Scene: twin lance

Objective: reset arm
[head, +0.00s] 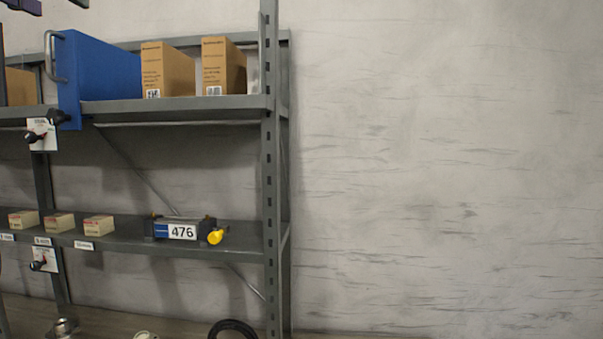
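Neither of my grippers can be made out in the head view, and no arm can be clearly seen. Small dark purple pieces (24,6) cut off by the top left edge cannot be identified. What my grippers hold, if anything, is hidden.
A grey metal shelf rack (271,180) fills the left. Its upper shelf holds a blue case (105,70) and cardboard boxes (167,70). Bare wall (450,170) fills the right.

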